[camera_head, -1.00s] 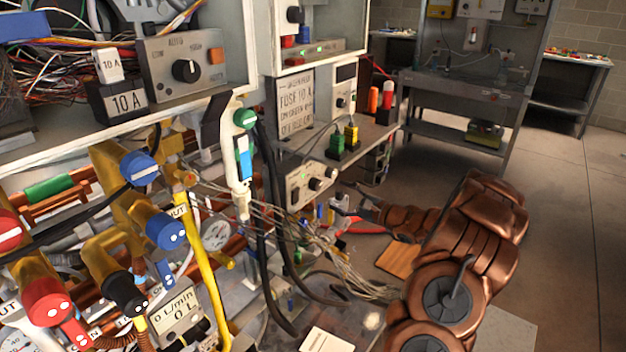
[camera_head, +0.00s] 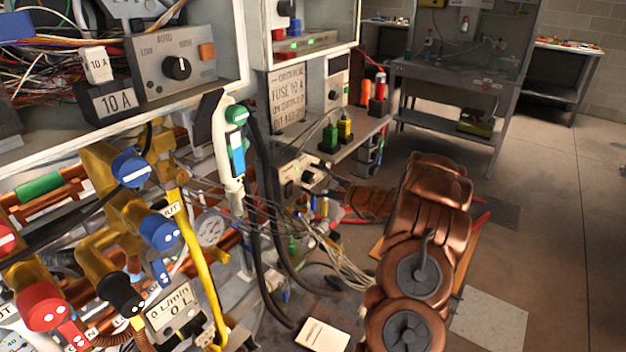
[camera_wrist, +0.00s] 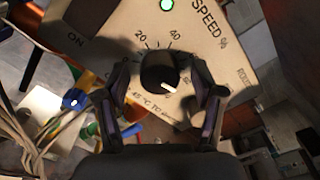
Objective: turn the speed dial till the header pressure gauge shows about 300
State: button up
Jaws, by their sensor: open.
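The speed dial (camera_wrist: 158,72) is a round black knob with a white pointer mark, on a beige panel printed "SPEED %" (camera_wrist: 207,25). Its mark points down and slightly right in the wrist view. My gripper (camera_wrist: 158,80) is open, with one dark finger on each side of the dial; whether either touches it I cannot tell. In the head view the beige control box (camera_head: 287,178) is partly covered by the end of my arm. A round white-faced gauge (camera_head: 211,229) shows among the pipes; its reading is too small to tell, as is whether it is the header pressure gauge.
A green light (camera_wrist: 167,4) is lit above the dial. Loose cables (camera_head: 335,250) hang below the box, and black hoses (camera_head: 262,215) run to its left. Green and yellow connectors (camera_head: 337,133) stand on the shelf behind. Open floor (camera_head: 560,210) lies to the right.

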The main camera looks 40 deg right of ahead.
jog(key=c, duration=1.1)
jog(key=shift+c, duration=0.2)
jog(key=shift+r+m, duration=0.15)
jog(key=shift+m, duration=0.65)
jog(key=o, duration=1.1)
jog(key=shift+o, duration=0.2)
jog(key=shift+s, duration=0.1)
jog(key=v, duration=1.2)
